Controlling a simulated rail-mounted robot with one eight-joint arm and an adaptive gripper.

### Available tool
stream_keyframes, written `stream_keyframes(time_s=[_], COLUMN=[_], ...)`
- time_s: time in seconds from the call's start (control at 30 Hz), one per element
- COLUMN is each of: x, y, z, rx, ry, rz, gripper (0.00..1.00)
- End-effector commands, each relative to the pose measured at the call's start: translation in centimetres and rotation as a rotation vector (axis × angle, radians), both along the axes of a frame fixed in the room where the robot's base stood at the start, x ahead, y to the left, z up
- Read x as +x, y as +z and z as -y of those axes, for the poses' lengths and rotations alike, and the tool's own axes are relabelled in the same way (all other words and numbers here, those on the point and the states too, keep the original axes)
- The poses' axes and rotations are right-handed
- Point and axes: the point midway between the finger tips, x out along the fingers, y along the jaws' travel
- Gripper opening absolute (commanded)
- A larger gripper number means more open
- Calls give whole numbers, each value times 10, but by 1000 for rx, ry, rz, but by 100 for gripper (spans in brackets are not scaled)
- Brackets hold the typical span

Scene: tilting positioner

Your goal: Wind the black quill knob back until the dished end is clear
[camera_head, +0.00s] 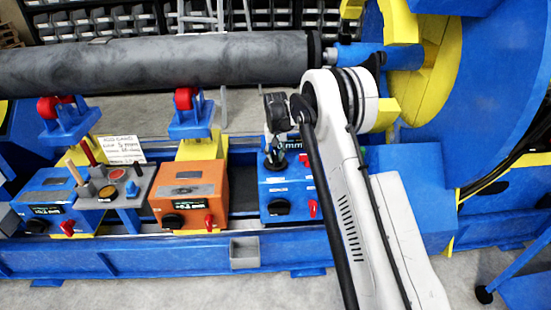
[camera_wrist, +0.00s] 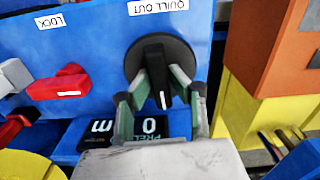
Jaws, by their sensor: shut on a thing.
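The black quill knob (camera_wrist: 163,62) is on a blue control box beside a "QUILL OUT" label, which reads upside down in the wrist view. My gripper (camera_wrist: 162,98) is shut on the knob's ridge, a finger on each side. In the head view my gripper (camera_head: 276,160) is at the upper face of the right blue box (camera_head: 290,185); it largely hides the knob there. The grey cylinder (camera_head: 160,62) lies across the supports. Its dark right end (camera_head: 315,48) is close to a blue spindle (camera_head: 354,56); I cannot tell whether they touch.
A red lock lever (camera_wrist: 60,87) and a display (camera_wrist: 150,127) are near the knob. An orange box (camera_head: 188,195) stands to the left in the head view. A lower black knob (camera_head: 279,207) and red lever (camera_head: 312,208) are on the blue box's front.

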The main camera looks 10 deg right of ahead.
Motion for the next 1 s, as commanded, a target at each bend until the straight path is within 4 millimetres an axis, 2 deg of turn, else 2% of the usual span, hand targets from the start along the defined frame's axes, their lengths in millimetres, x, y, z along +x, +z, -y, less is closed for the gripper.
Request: stream_keyframes(time_s=[0.5,1.0], x=[0,0], y=[-1,0], z=[0,0], rx=[0,0], ry=[343,454], rz=[0,0], gripper=[0,0])
